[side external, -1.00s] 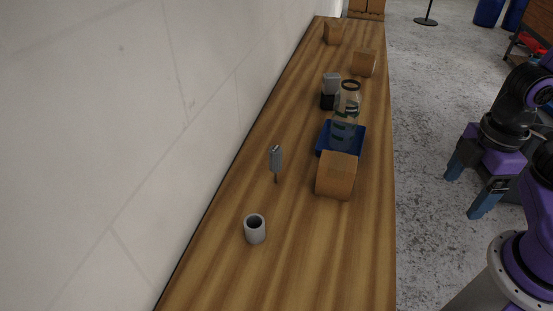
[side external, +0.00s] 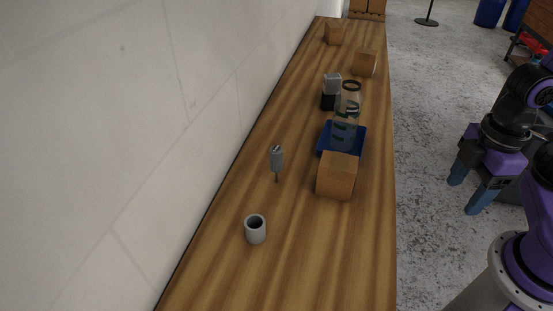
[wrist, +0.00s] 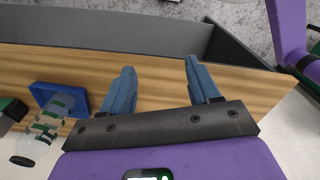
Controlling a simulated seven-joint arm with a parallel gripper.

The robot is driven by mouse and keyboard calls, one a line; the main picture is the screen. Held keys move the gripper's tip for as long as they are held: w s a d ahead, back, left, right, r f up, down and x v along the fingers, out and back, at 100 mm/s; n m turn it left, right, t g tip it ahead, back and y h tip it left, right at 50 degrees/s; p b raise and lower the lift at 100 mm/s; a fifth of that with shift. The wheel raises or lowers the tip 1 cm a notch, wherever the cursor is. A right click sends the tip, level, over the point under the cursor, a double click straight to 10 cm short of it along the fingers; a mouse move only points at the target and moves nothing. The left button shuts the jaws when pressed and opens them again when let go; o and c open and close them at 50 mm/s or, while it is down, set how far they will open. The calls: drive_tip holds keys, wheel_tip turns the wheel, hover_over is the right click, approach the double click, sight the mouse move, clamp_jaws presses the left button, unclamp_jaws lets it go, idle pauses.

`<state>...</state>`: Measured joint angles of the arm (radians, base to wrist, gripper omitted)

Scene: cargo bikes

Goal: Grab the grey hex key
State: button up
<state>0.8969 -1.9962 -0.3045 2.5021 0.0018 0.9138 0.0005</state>
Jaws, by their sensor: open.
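I cannot make out a clear hex key in either view. A small grey thing (side external: 276,158) with a thin brown lower end is on the wooden table, left of the cardboard box, in the side view; it is too small to name surely. My gripper (side external: 467,192) is off the table's right side, with its blue fingers pointing down and apart. In the wrist view my gripper (wrist: 160,66) is open and empty, over the table edge. The small grey thing does not show there.
The table (side external: 310,250) holds a grey cup (side external: 255,230), a cardboard box (side external: 336,176), a blue tray (side external: 358,140), a clear jar (side external: 349,100) and a grey-black item (side external: 331,91). More boxes stand farther back. A wall (side external: 120,120) borders its left side.

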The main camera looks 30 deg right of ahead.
drive_tip(key=n+t, duration=1.3)
drive_tip(key=n, duration=1)
approach(276, 166)
drive_tip(key=x, duration=0.4)
drive_tip(key=r+x, duration=0.1)
drive_tip(key=x, duration=0.3)
drive_tip(key=d+x, duration=0.1)
drive_tip(key=x, duration=0.3)
drive_tip(key=shift+w, duration=0.65)
drive_tip(key=shift+a, duration=0.1)
drive_tip(key=c, duration=1)
